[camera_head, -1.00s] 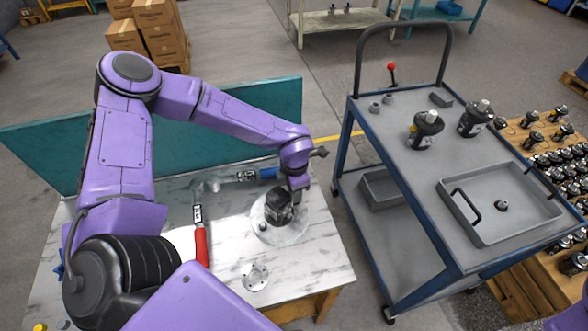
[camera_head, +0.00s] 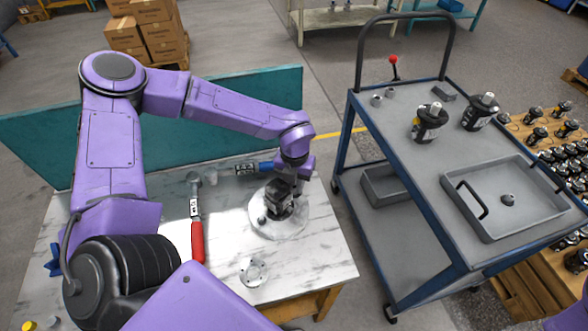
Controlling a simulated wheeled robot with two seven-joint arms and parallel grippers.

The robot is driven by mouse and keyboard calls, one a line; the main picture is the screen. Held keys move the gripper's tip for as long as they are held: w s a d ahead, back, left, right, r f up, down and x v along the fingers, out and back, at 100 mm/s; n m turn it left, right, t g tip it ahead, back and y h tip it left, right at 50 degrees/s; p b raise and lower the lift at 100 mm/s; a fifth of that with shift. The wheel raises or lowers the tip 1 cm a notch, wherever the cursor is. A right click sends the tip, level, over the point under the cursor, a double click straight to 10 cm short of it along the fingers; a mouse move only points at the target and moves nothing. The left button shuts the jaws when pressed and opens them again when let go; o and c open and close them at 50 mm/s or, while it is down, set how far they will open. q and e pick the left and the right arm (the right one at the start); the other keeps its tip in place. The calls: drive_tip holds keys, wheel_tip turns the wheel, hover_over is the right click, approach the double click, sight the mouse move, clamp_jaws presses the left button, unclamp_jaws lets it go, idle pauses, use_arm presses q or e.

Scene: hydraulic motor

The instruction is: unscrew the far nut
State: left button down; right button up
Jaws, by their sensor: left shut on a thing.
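A dark hydraulic motor (camera_head: 279,209) stands on a round pale plate (camera_head: 292,229) at the right part of the marble-topped table. My left gripper (camera_head: 287,188) points down at the motor's far side, partly covering it. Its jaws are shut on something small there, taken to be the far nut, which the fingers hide. A small dark nut-like piece (camera_head: 261,219) shows at the plate's near left side. My right gripper is not in view.
A red-handled tool (camera_head: 197,240) and a blue-handled tool (camera_head: 265,167) lie on the table. A flanged metal disc (camera_head: 252,271) lies near the front. A blue cart (camera_head: 412,166) with motors and a grey tray (camera_head: 510,232) stands to the right.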

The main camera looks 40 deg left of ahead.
use_arm(q)
drive_tip(key=c, duration=1.2)
unclamp_jaws()
drive_tip(key=shift+r, duration=0.1)
drive_tip(key=m+p, duration=0.4)
drive_tip(key=m, duration=0.1)
drive_tip(key=m+p, duration=0.2)
drive_tip(key=shift+r+m+p, duration=0.3)
drive_tip(key=shift+r+m, duration=0.1)
drive_tip(key=shift+f+m+p, duration=0.2)
drive_tip(key=shift+m+p, duration=0.1)
drive_tip(key=shift+m, duration=0.5)
drive_tip(key=shift+f+m, duration=0.15)
drive_tip(key=shift+m, duration=0.25)
drive_tip(key=shift+f, duration=0.15)
